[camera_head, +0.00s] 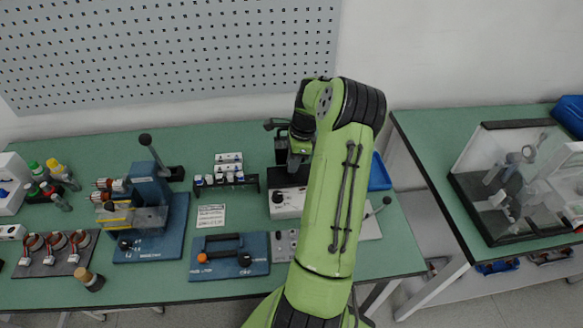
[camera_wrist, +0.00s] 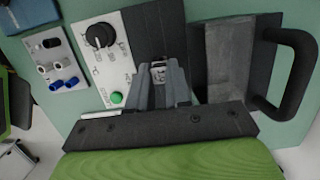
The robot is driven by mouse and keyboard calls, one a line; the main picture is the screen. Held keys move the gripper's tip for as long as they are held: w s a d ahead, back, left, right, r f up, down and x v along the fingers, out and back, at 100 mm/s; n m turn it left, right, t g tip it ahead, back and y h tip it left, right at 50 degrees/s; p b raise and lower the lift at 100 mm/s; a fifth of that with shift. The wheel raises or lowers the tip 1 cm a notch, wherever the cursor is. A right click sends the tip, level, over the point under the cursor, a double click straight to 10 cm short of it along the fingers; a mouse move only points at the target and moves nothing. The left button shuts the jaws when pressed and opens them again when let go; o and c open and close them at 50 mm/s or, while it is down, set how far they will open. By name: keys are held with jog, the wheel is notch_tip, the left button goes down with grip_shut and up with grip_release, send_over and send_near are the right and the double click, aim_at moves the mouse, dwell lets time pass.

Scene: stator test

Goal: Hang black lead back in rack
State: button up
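My gripper (camera_wrist: 158,78) points down over the dark part of a bench unit in the wrist view. Its two fingers stand a small gap apart, with a small pale metallic piece showing between the tips. I cannot tell whether they grip it. I cannot pick out the black lead for certain in either view. A dark rack (camera_head: 222,185) with several small dark and pale pieces stands on the green bench, left of my gripper.
A control panel (camera_wrist: 118,75) with a black knob and green button lies beside the fingers. A white socket plate (camera_wrist: 69,71) is left of it. A grey box (camera_wrist: 220,65) with a black handle (camera_wrist: 304,65) stands close on the right. A blue base with a lever (camera_head: 150,225) is farther left.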

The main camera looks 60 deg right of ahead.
grip_shut()
jog(key=shift+r+p, duration=1.9)
jog(key=shift+r, duration=0.35)
